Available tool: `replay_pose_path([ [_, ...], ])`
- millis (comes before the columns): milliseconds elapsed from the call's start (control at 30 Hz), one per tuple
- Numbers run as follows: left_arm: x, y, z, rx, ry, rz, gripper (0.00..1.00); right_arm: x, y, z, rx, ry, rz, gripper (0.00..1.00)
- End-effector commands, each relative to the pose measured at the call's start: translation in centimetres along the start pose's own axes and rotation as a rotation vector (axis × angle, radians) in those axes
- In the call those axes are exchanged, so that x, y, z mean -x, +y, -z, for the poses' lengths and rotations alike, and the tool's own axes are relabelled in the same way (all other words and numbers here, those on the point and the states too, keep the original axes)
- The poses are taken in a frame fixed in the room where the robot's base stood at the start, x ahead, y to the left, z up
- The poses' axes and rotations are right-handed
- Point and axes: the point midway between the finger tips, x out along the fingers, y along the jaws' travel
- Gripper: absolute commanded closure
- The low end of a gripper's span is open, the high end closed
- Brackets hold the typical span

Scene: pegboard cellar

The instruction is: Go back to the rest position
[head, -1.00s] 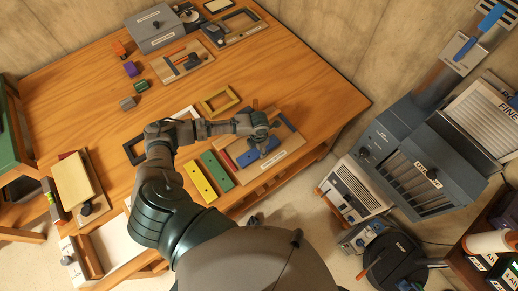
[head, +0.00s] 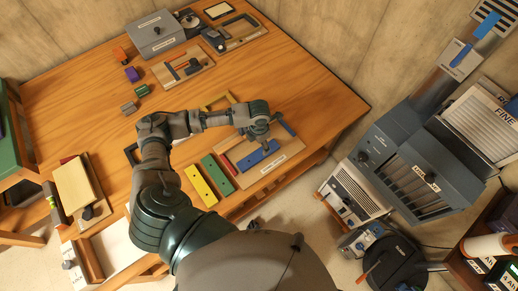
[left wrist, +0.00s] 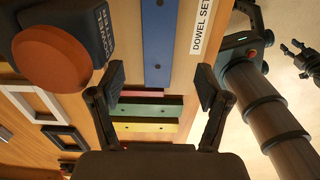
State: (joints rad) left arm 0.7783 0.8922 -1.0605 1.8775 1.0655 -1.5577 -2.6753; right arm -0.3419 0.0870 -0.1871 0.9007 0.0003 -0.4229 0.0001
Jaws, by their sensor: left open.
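My left gripper (head: 262,147) is open and empty, above the wooden dowel set board (head: 243,160) at the right front of the workbench. In the left wrist view its two dark fingers (left wrist: 160,88) stand wide apart, with blue, red, green and yellow strips seen between and beyond them. The blue strip (head: 258,153) lies on the board below the gripper. In the head view my right gripper does not show. In the left wrist view a dark fingered hand (left wrist: 300,55), likely my right gripper, shows at the right edge, too small to read its state.
A green strip (head: 217,174) and a yellow strip (head: 199,185) lie beside my left arm. A grey box (head: 156,36) and tool boards stand at the back of the bench. A grey machine (head: 412,165) stands right of the bench. The bench's right corner is bare.

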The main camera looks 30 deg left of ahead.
Motion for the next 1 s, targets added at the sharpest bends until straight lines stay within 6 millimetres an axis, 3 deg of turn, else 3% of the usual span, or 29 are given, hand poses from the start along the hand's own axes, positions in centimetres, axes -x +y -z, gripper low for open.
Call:
replay_pose_path([
  [100,1.7,-0.1,-0.1,0.0,-0.001,-0.001,0.24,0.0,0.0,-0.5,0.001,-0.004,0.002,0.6],
  [233,2.5,-0.1,-0.1,0.0,0.001,-0.001,0.24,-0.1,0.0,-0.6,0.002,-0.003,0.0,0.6],
  [1000,2.5,-0.1,0.0,0.0,0.001,0.0,0.24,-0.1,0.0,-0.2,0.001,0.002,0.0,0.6],
])
